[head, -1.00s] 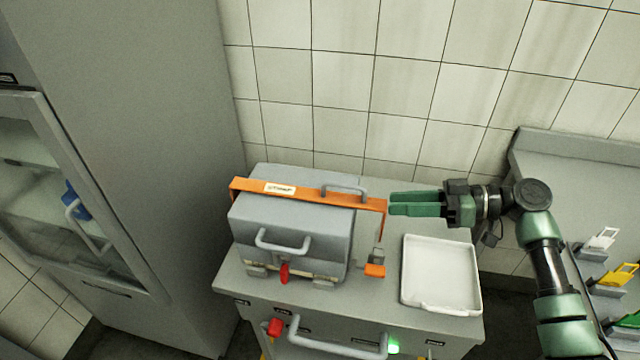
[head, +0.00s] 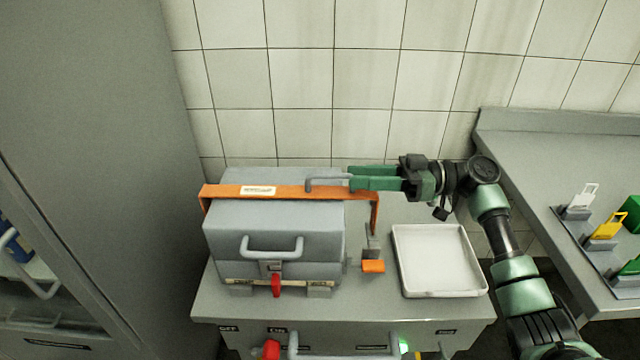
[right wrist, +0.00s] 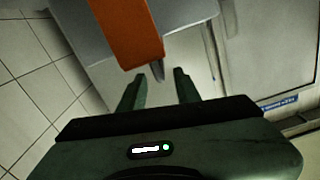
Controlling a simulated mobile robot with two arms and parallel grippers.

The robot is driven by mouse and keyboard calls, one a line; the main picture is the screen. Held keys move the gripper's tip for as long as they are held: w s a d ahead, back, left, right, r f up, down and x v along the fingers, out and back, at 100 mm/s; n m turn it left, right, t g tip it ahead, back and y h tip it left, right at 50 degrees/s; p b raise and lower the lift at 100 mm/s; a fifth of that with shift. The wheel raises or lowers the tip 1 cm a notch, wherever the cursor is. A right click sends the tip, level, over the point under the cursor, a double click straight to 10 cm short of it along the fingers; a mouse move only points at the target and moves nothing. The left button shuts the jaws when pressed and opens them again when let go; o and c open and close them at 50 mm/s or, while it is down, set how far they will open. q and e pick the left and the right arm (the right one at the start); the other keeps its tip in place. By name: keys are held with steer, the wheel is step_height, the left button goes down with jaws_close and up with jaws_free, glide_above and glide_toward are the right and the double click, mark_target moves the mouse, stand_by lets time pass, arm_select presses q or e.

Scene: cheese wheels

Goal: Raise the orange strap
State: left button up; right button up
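The orange strap (head: 290,192) lies across the top of a grey box (head: 262,225), with a pale label near its left end. Its right end hangs down beside the box above an orange-tipped latch (head: 373,266). A grey bar handle (head: 322,181) stands on the strap. My right gripper (head: 350,178) is at the handle's right end, pointing left, with its green fingers apart. In the right wrist view the strap (right wrist: 128,32) is just ahead, and a grey tip, perhaps the handle, shows near the gap between the open fingers (right wrist: 157,82). My left gripper is out of view.
A white tray (head: 440,262) lies right of the box on the grey cart (head: 225,306). A tall grey cabinet (head: 90,130) stands at the left, and a tiled wall is behind. A counter (head: 540,170) with coloured tags is at the right.

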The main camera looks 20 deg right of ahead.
mark_target(314, 177)
steer(key=shift+w+a+r, duration=0.1)
steer(key=shift+a+r, duration=0.05)
steer(key=shift+a, duration=0.3)
steer(key=p+x, duration=0.2)
steer(key=x, duration=0.4)
steer(key=shift+a+p, duration=0.3)
steer(key=shift+p, duration=0.1)
steer(key=shift+w, duration=0.1)
jaws_close()
stand_by(0.5)
